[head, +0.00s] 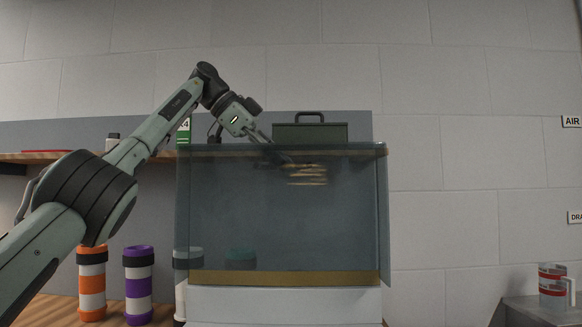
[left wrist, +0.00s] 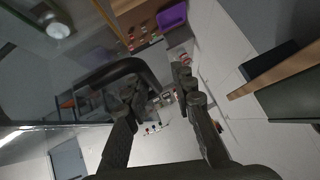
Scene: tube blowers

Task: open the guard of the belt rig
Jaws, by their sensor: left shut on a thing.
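The guard (head: 280,225) of the belt rig is a smoky see-through box above a white base (head: 285,303), with a yellow-brown strip (head: 285,278) along its lower front. It appears lowered over the rig, and its tint blurs what is inside. My left gripper (head: 277,154) is at the guard's top edge, left of its middle. In the left wrist view, a black curved handle (left wrist: 112,71) runs in between the fingers of my left gripper (left wrist: 158,88), which is shut on it. The exact contact is hard to see. My right gripper is not in view.
A green case (head: 310,132) stands behind the guard's top. An orange-banded tube (head: 91,284) and a purple-banded tube (head: 138,286) stand left of the rig on a wooden surface.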

